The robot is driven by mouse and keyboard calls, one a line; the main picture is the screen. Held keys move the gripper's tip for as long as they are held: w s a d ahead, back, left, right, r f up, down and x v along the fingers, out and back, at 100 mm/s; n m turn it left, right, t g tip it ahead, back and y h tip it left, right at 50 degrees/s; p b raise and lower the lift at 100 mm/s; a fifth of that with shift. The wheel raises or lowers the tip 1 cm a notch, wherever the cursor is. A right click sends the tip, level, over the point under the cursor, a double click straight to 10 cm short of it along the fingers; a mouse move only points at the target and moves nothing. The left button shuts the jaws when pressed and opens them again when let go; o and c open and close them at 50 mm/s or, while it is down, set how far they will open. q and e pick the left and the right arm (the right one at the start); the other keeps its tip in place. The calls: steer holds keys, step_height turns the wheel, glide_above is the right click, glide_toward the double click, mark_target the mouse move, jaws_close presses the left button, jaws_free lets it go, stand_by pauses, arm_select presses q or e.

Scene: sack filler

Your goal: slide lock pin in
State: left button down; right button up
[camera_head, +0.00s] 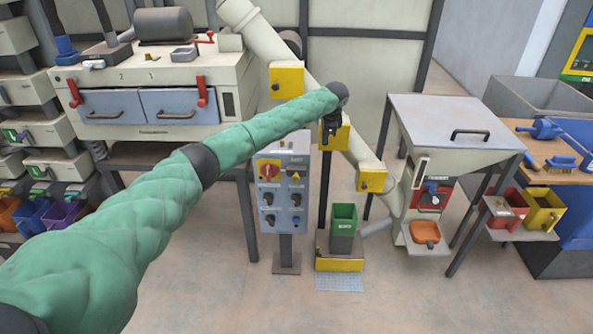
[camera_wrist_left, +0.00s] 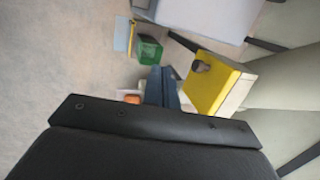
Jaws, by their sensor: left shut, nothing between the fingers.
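My left gripper (camera_head: 329,140) is shut and empty, in front of the middle yellow box (camera_head: 343,143) on the slanting cream pipe (camera_head: 330,110). In the left wrist view its dark fingers (camera_wrist_left: 162,86) are together, pointing away from the black palm. A yellow box (camera_wrist_left: 217,85) with a dark round knob (camera_wrist_left: 201,66) is just right of the fingers there, apart from them in the picture. I cannot tell whether this knob is the lock pin; no other pin shows clearly. My right gripper is in neither view.
A grey control panel (camera_head: 283,195) stands left of the pipe. Below are a green bin (camera_head: 343,218) and a yellow base (camera_head: 340,265). A grey-topped hopper (camera_head: 440,115) stands right. More yellow boxes sit above (camera_head: 286,80) and below (camera_head: 372,180). The front floor is clear.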

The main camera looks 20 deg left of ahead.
mark_target(296, 176)
arm_select(q)
steer(key=s+g, duration=0.1)
steer(key=s, duration=0.1)
steer(key=s+a+g, duration=0.1)
steer(key=s+g, duration=0.1)
steer(key=s, duration=0.1)
steer(key=shift+s+a+f, duration=0.1)
steer(key=shift+f, duration=0.1)
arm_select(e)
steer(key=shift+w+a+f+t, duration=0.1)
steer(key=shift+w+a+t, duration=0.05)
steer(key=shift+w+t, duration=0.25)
arm_select(q)
steer(key=shift+f, duration=0.15)
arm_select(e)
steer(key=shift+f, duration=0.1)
